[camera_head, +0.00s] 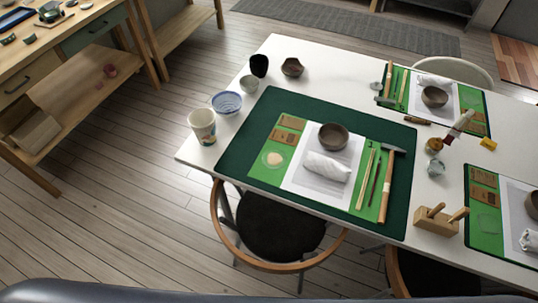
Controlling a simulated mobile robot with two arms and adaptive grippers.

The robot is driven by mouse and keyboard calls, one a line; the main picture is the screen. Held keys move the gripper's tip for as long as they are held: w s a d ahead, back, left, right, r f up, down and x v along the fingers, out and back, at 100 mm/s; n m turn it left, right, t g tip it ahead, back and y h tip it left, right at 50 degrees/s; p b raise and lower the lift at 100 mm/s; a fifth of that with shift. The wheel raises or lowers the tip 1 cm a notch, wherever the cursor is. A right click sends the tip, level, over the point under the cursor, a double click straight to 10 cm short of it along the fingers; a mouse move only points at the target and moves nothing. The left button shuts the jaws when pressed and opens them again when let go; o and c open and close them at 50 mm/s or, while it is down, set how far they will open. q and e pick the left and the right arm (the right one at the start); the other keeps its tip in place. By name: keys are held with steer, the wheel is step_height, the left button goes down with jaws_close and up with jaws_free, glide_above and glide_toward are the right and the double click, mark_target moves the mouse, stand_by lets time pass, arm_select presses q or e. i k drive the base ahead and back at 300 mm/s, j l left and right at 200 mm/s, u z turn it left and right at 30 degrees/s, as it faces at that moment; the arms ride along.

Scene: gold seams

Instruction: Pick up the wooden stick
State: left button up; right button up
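A thin, pale wooden stick (365,178) lies on the green strip at the right side of the dark green mat (238,150) on the white table. A thinner, darker stick (374,181) lies beside it on the right, roughly parallel. Right of both lies a hammer-like tool (386,188) with a wooden handle and a head at its far end. I cannot tell for certain which of these is the wooden stick of the task. Neither of my grippers shows in the head view.
A dark bowl (333,136) and a white rolled cloth (325,168) lie left of the sticks. A wooden block with upright handles (437,221) stands right of the mat. A chair (275,228) is at the table's near edge. A cup (202,126) stands at left.

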mark_target(464, 211)
steer(key=z, duration=1.7)
